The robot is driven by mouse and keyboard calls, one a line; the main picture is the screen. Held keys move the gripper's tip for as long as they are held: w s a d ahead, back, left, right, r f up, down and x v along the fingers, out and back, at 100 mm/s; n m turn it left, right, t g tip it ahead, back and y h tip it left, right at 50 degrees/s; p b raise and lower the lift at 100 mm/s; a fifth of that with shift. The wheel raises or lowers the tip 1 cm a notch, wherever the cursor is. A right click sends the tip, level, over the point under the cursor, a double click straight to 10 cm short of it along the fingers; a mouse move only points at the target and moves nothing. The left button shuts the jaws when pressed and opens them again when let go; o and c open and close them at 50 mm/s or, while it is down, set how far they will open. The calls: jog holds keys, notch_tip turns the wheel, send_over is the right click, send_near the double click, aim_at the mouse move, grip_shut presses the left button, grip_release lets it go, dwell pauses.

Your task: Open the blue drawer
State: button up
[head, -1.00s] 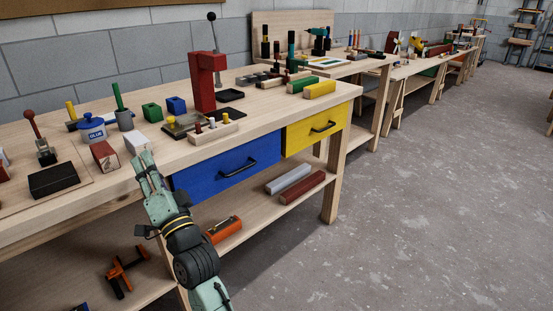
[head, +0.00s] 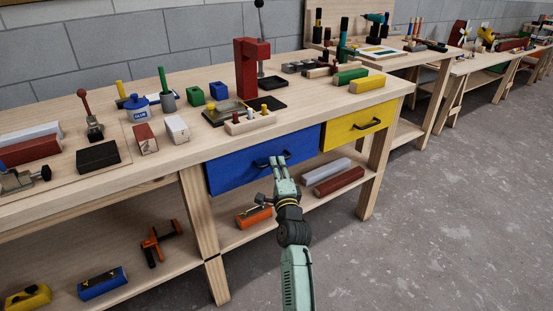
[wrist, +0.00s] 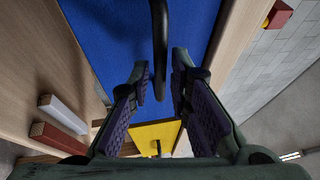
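The blue drawer (head: 240,168) sits under the workbench top, left of a yellow drawer, and its front looks flush with the bench. Its black bar handle (head: 264,162) is partly hidden by my gripper (head: 279,166), which is at the handle's right part. In the wrist view, the blue front (wrist: 115,35) fills the upper middle. The dark handle (wrist: 159,45) runs down between the two fingertips of my gripper (wrist: 160,75). The fingers are apart, one on each side of the handle. Whether either finger touches it I cannot tell.
The yellow drawer (head: 358,127) is at the right. The shelf below holds a grey bar (head: 326,171), a dark red bar (head: 339,181) and an orange tool (head: 253,216). A bench leg (head: 203,235) stands left of the drawer. Open concrete floor (head: 440,240) lies at the right.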

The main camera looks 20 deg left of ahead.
jog(key=shift+x, duration=1.2)
jog(key=shift+c, duration=0.5)
grip_shut()
